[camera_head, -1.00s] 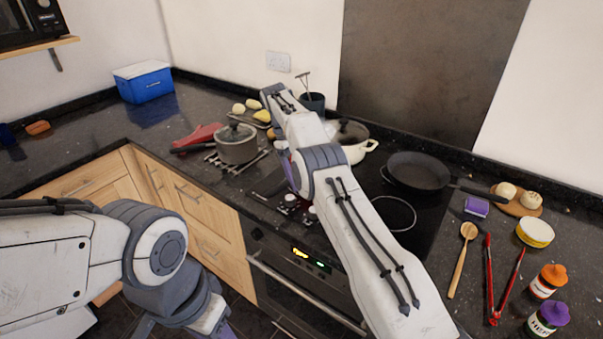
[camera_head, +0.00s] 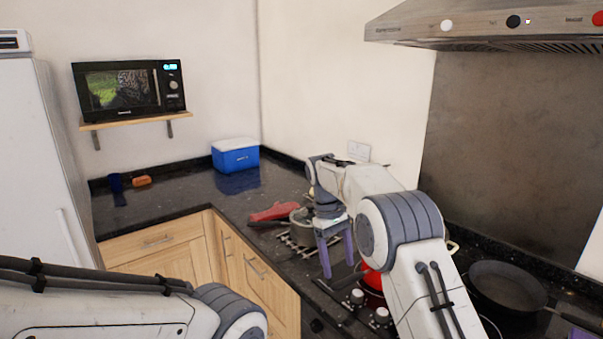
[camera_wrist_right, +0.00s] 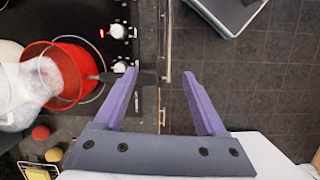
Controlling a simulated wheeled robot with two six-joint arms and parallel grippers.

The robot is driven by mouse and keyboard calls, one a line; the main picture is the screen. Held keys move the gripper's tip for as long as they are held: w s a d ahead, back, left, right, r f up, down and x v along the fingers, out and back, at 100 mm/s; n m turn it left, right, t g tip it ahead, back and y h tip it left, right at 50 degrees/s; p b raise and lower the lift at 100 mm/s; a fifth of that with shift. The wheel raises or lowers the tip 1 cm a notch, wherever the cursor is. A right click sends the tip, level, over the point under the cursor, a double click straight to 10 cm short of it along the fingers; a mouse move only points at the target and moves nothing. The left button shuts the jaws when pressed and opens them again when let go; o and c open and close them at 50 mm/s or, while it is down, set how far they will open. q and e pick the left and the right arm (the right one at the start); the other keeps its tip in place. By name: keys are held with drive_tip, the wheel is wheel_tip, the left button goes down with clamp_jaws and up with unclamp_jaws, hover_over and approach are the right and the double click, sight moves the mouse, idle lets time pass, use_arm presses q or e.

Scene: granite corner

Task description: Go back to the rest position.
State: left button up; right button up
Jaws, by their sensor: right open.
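My right arm reaches over the hob in the head view. My right gripper (camera_head: 338,268) hangs with its purple fingers pointing down beside the hob's front edge.
A red pot (camera_wrist_right: 84,70) stands on the hob beside the gripper; it also shows in the head view (camera_head: 373,283). A grey saucepan (camera_head: 301,222), frying pan (camera_head: 507,287) and blue cool box (camera_head: 236,156) are on the worktop area. The extractor hood (camera_head: 490,30) overhangs at upper right.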

drive_tip(key=s+a+r+t, duration=0.1)
drive_tip(key=s+a+r, duration=0.4)
drive_tip(key=s, duration=0.5)
drive_tip(key=s+f+y, duration=0.1)
drive_tip(key=s+f, duration=0.1)
drive_tip(key=s, duration=1.1)
drive_tip(key=s+f+t+y, duration=0.1)
drive_tip(key=s+f+y, duration=0.1)
drive_tip(key=s, duration=1.1)
drive_tip(key=shift+s+f+n, duration=0.2)
drive_tip(key=shift+f+n, duration=0.2)
drive_tip(key=shift+f, duration=0.15)
drive_tip(key=shift+d, duration=0.1)
